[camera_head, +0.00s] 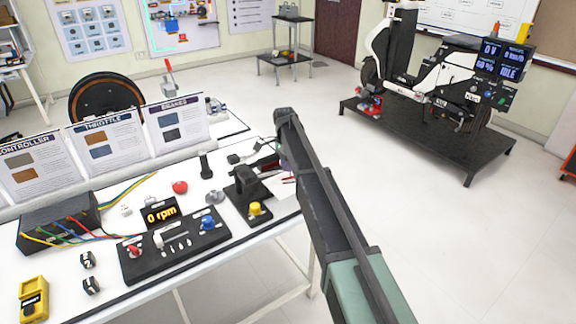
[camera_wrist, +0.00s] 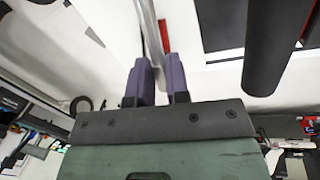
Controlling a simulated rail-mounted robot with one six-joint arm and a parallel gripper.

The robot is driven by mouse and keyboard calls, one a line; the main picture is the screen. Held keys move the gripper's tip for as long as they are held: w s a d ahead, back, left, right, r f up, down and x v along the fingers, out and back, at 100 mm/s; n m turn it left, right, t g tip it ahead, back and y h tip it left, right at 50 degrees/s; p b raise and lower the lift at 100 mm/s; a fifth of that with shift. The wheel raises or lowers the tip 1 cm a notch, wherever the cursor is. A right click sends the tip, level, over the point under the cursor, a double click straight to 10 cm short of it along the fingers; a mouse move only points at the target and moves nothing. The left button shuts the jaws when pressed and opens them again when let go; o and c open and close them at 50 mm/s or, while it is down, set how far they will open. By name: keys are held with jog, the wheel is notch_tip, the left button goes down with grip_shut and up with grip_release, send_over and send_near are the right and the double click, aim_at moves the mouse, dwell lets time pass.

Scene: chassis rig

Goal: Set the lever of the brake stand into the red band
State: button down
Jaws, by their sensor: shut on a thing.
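My gripper (camera_wrist: 159,82) shows in the wrist view with its two purple fingers closed around a pale metal bar (camera_wrist: 151,35), which I take to be the brake stand's lever. A red strip (camera_wrist: 164,36) shows just right of the bar; its exact place relative to the lever is unclear. In the head view my arm crosses the right end of the bench, and only a bit of purple finger shows beside it. The brake stand is mostly hidden there behind my arm; red marks (camera_head: 288,179) on a white surface show next to it.
A black stand with a yellow knob (camera_head: 255,209) is left of my arm on the white bench (camera_head: 215,262). A control panel (camera_head: 174,246) and an rpm display (camera_head: 160,213) are further left. A thick black cylinder (camera_wrist: 272,45) is right of my fingers. Floor right of the bench is clear.

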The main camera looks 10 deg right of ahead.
jog(key=c, duration=1.1)
grip_release()
jog(key=shift+r, duration=0.1)
notch_tip(320, 180, up, 10)
jog(key=w+p, duration=0.1)
jog(key=p, duration=0.9)
jog(key=shift+w+a+r+p, duration=0.2)
jog(key=shift+w+a+p, duration=0.05)
jog(key=shift+w+p, duration=0.1)
jog(key=s+d+n, duration=0.2)
jog(key=s+n, duration=0.3)
jog(key=s, duration=0.8)
jog(key=s+d+n+t, duration=0.1)
jog(key=s+n, duration=0.4)
jog(key=s, duration=0.9)
jog(key=s+d+n+t, duration=0.1)
jog(key=s+d+n, duration=0.2)
jog(key=s, duration=1)
jog(key=shift+s+n+y, duration=0.25)
jog(key=shift+n+y, duration=0.05)
jog(key=shift+n, duration=0.7)
